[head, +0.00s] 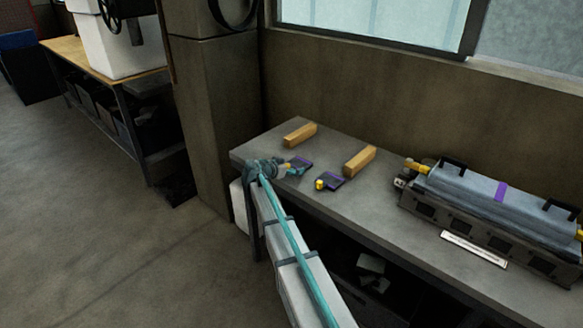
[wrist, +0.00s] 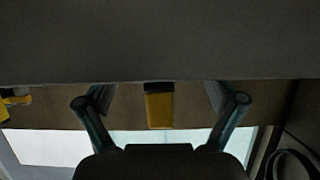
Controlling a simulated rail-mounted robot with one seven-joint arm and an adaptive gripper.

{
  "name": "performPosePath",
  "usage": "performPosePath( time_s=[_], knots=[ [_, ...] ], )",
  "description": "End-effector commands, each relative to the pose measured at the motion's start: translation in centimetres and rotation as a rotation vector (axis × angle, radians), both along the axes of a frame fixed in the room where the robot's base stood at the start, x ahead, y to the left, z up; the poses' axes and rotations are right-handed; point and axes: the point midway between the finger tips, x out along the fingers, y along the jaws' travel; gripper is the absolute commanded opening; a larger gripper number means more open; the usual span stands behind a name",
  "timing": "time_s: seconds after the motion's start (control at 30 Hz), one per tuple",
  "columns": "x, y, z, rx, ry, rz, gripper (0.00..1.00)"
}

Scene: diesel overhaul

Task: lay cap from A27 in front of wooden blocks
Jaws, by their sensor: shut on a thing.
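My gripper (head: 283,169) is over the left end of the grey bench, shut on a small cap. In the head view this cap is a dark piece with a purple mark (head: 303,164), low at the bench top; whether it touches the bench I cannot tell. In the wrist view a yellow part with a dark end (wrist: 159,108) shows between the fingers (wrist: 160,98). A second dark cap with purple and yellow (head: 331,181) lies just right of my gripper. Two wooden blocks, left (head: 300,134) and right (head: 359,161), lie behind the caps.
The bench (head: 395,210) is bare between the right block and a long engine unit (head: 490,205) with a blue-grey cover. A white label (head: 473,249), unreadable, lies at its front. A wall and window stand behind; a pillar (head: 205,120) stands left of the bench.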

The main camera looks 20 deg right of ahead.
Motion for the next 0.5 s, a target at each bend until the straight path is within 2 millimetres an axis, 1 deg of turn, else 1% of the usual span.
performPosePath(
  time_s=[0.03,0.07,0.1,0.5],
  knots=[
    [0.01,-0.01,-0.18,-0.001,0.0,0.0,0.41],
    [0.0,0.0,-0.21,0.0,0.0,0.0,0.95],
    [0.0,0.0,-0.11,0.0,0.0,0.0,1.0],
    [0.0,0.0,0.12,0.0,0.0,0.0,1.0]
  ],
)
